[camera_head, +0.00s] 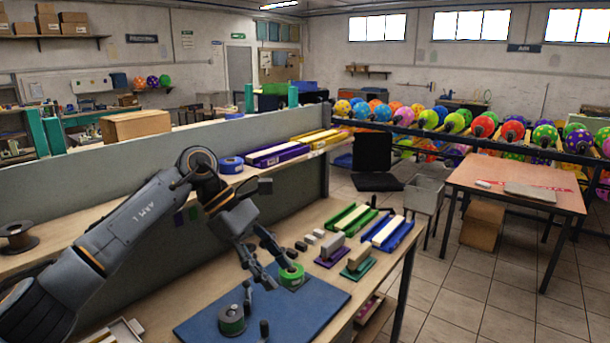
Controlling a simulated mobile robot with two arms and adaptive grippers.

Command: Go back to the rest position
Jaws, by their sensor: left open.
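My left arm comes in from the left and reaches over the workbench. My left gripper (279,275) is open, its fingers pointing down above the blue mat (305,318). My right gripper is not in view.
Green and blue trays (388,231) and small blocks (333,246) stand on the bench (385,275) to the right. A grey partition (130,195) with a shelf runs behind. A wooden table (518,176) and racks of balloons stand farther right.

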